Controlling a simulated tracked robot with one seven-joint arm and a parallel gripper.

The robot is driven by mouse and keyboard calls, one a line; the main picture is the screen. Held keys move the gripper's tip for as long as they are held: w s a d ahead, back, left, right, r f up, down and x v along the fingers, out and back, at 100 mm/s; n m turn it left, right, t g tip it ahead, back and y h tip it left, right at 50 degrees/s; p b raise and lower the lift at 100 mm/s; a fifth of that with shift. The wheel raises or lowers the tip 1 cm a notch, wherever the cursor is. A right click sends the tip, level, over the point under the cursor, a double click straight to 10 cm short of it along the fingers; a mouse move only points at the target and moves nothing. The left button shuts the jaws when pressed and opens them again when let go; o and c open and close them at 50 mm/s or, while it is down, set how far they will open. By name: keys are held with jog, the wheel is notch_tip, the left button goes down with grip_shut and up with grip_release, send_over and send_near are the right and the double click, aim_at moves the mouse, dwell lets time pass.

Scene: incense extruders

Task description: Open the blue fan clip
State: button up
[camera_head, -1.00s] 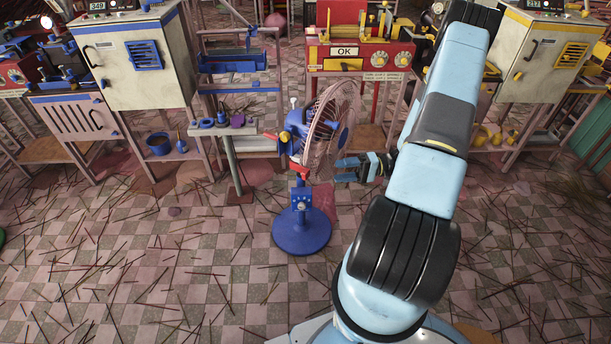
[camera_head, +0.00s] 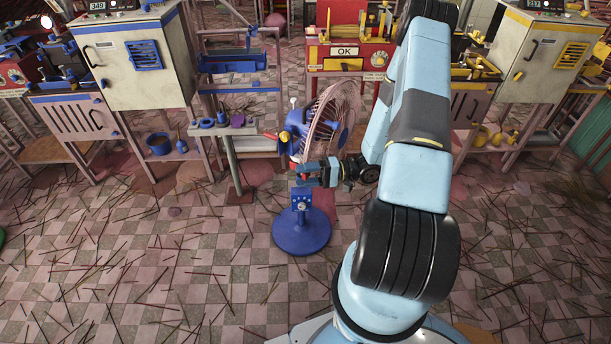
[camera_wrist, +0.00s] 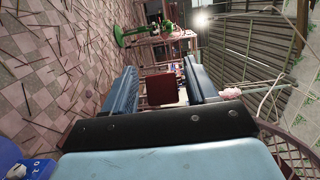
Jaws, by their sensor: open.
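The blue fan (camera_head: 302,232) stands upright on its round base on the tiled floor, its wire cage facing right. A small red part, maybe the clip, sits at its neck, now mostly hidden behind my gripper. My gripper (camera_head: 308,174) is open at the neck, just below the fan head, with its fingers pointing left. I cannot tell whether it touches the fan. In the wrist view my gripper (camera_wrist: 161,88) shows two parted fingers, with a brownish-red block in the gap that seems to lie farther off. The fan's blue base (camera_wrist: 22,172) and cage (camera_wrist: 292,145) show at the lower corners.
A small stand (camera_head: 228,131) with blue and purple rings is left of the fan. Behind are a pale cabinet (camera_head: 143,60), a red machine marked OK (camera_head: 358,52) and another pale cabinet (camera_head: 540,55). Thin sticks litter the otherwise open floor.

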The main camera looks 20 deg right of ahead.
grip_shut()
dwell(0.5)
